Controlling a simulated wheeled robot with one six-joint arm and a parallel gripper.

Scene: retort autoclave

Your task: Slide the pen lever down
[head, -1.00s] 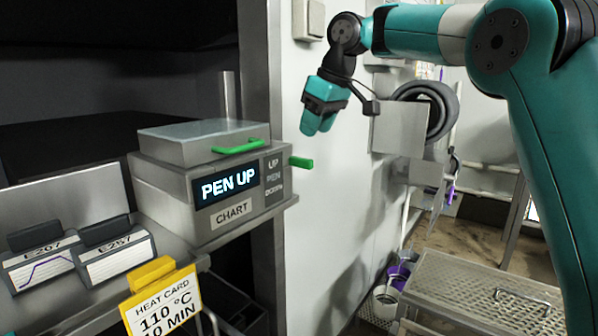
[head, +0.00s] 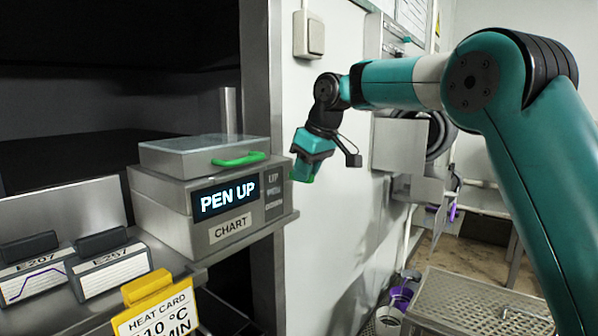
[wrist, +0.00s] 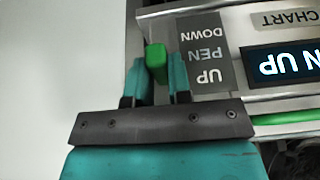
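The chart recorder (head: 175,217) stands on a metal shelf, with its display (head: 226,196) reading PEN UP. In the wrist view, the green pen lever (wrist: 156,62) sticks out beside the label plate (wrist: 204,52), which reads UP, PEN, DOWN and appears upside down. My gripper (wrist: 158,75) has one teal finger on each side of the lever, very close to it. Whether the fingers press on it cannot be told. In the head view, my gripper (head: 303,172) is at the recorder's right end and hides most of the lever.
A green handle (head: 238,159) lies on the recorder's lid. A yellow-clipped heat card (head: 147,288) and two chart cards (head: 108,272) stand at lower left. A white wall with a switch (head: 309,35) is behind my gripper. A perforated metal table (head: 470,298) is at lower right.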

